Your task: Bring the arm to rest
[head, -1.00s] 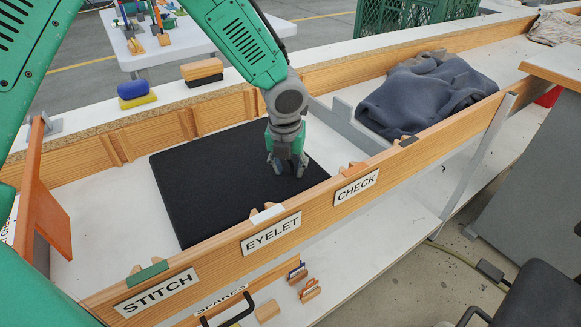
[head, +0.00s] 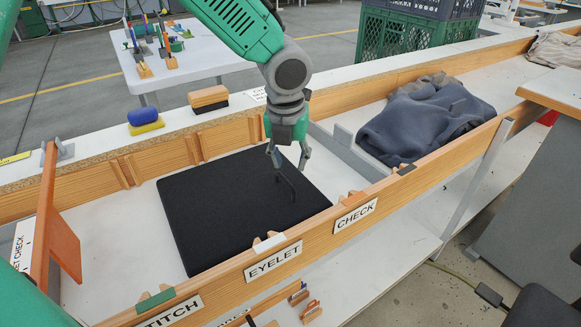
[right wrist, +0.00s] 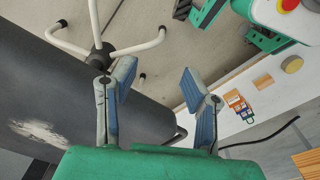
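My left gripper (head: 289,160) hangs from its green and grey arm over the black mat (head: 215,205) in the head view. Its two fingers point down and stand apart with nothing seen between them. My right gripper (right wrist: 160,90) shows in the right wrist view. Its blue-padded fingers are spread wide and empty, above the floor and beside a dark grey surface. The right gripper is not seen in the head view.
A wooden rail (head: 310,245) with EYELET and CHECK labels edges the bench in front. A dark blue cloth heap (head: 425,115) lies to the right. An orange panel (head: 55,230) stands at left. Brushes (head: 208,98) sit on the back ledge. A chair base (right wrist: 100,50) shows in the wrist view.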

